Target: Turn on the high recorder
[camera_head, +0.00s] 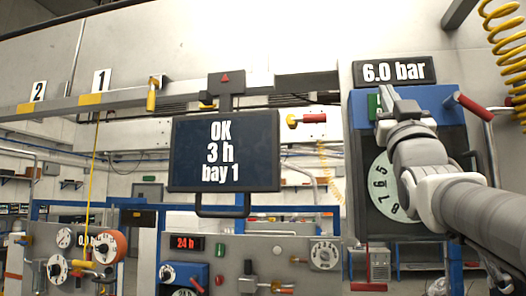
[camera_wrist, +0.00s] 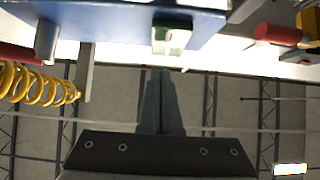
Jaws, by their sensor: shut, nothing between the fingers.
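A blue box (camera_head: 357,140) with a white numbered dial (camera_head: 381,172) hangs at the right of the head view, under a 6.0 bar display; it appears to be the high recorder. A green switch (camera_head: 373,108) sits on its upper face. My gripper (camera_head: 386,92) is shut and empty in front of the box's top, just right of the switch, and hides part of the face. In the wrist view, the blue box (camera_wrist: 100,12) is at the top, with a green and white switch (camera_wrist: 172,36) just beyond my shut fingertips (camera_wrist: 160,72). I cannot tell whether they touch.
A red-handled lever (camera_head: 474,106) and a yellow coiled hose (camera_head: 505,50) are right of the box. A dark screen (camera_head: 224,150) reads OK, 3 h, bay 1. Lower panels (camera_head: 325,280) carry dials and knobs. A rail (camera_head: 60,106) crosses the upper left.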

